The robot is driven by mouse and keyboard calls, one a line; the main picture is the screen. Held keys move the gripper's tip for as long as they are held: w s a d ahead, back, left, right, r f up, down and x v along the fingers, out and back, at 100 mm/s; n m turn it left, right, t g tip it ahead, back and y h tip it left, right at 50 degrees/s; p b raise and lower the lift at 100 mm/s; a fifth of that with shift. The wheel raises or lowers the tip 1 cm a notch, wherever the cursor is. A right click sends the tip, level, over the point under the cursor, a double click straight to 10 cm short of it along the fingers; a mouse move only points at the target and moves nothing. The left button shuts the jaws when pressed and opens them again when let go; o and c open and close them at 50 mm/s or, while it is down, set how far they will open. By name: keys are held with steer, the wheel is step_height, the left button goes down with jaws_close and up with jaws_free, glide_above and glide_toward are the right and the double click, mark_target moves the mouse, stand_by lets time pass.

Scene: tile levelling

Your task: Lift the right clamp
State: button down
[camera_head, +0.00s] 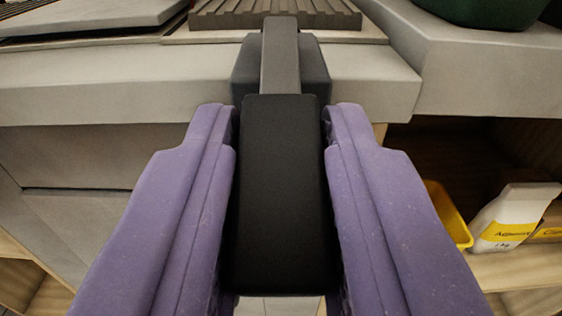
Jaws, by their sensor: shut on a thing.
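The clamp (281,185) is in the middle of the view. It has a long black handle, a dark grey body behind it and a lighter grey bar reaching forward over the counter edge. My gripper (281,118) has two purple fingers, one on each side of the black handle, and is shut on it. The far end of the bar is over or against the ribbed grey-brown piece (225,14); I cannot tell whether it touches. The underside of the clamp is hidden.
A grey counter (110,85) runs across the view, with a grey slab (90,17) at back left. A raised block (480,60) at right bears a dark green container (485,8). Below right, a shelf holds a yellow tray (447,212) and a white adhesive bottle (512,216).

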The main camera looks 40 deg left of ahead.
mark_target(282, 78)
step_height(282, 78, up, 3)
steer(key=g+h+p, duration=0.1)
steer(key=p, duration=0.2)
steer(key=g+h+p, duration=0.1)
steer(key=p, duration=0.2)
steer(key=shift+s+d+f+g, duration=0.1)
steer(key=shift+s+g, duration=0.05)
steer(key=shift+g, duration=0.25)
step_height(282, 78, up, 2)
steer(key=g+h+p, duration=0.2)
steer(key=g+p, duration=0.1)
steer(key=p, duration=0.5)
steer(key=g+p, duration=0.1)
steer(key=p, duration=0.2)
steer(key=h+p, duration=0.1)
steer(key=p, duration=0.2)
steer(key=r+g+h+p, duration=0.1)
steer(key=p, duration=0.2)
steer(key=shift+w+a+r+g, duration=0.1)
steer(key=shift+w+a+g, duration=0.2)
steer(key=shift+w, duration=0.1)
steer(key=shift+h+p, duration=0.3)
steer(key=shift+p, duration=0.8)
steer(key=shift+w+g+p, duration=0.1)
steer(key=shift+g+p, duration=0.2)
steer(key=shift+f, duration=0.2)
steer(key=c, duration=1)
jaws_free()
